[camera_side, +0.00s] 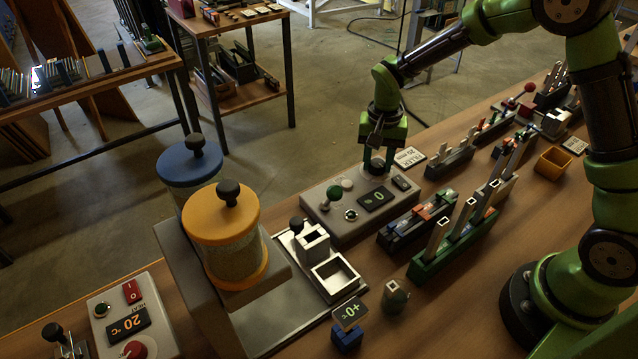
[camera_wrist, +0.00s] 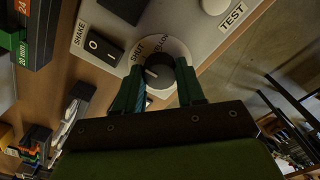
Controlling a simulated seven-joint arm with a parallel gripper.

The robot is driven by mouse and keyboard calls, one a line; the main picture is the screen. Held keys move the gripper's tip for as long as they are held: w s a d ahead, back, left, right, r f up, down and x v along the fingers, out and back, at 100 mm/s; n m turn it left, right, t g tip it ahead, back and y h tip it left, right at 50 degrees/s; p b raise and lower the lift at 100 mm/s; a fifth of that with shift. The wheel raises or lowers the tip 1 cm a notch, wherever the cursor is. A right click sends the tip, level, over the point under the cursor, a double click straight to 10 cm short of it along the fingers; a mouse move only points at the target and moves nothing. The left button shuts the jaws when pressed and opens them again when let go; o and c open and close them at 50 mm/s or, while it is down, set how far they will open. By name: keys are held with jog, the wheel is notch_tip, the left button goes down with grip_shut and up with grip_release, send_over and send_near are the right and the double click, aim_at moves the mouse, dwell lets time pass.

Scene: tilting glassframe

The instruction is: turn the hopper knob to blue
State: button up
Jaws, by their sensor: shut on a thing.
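The hopper knob (camera_wrist: 160,68) is a dark round knob on a pale round dial, between my two fingers in the wrist view. The dial reads SHUT at its upper left and what looks like YELLOW at its top. No blue mark shows; the lower dial is hidden by the fingers. A short light line on the knob points roughly left, on the side of SHUT. My gripper (camera_wrist: 158,83) is shut on the knob. In the side view my gripper (camera_side: 376,158) points down onto the far end of the grey control box (camera_side: 335,232).
A blue-lidded hopper (camera_side: 190,160) and a yellow-lidded hopper (camera_side: 222,215) stand left of the box. A SHAKE rocker switch (camera_wrist: 103,46) and a TEST button (camera_wrist: 214,5) lie near the knob. Green and dark racks (camera_side: 455,240) stand to the right.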

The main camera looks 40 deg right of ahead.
aim_at(378, 163)
jog(key=n, duration=0.5)
jog(key=shift+n, duration=0.4)
jog(key=n, duration=0.5)
jog(key=shift+n, duration=0.4)
jog(key=shift+r, duration=0.1)
jog(key=o, duration=1)
jog(key=shift+o, duration=0.2)
notch_tip(378, 163, up, 17)
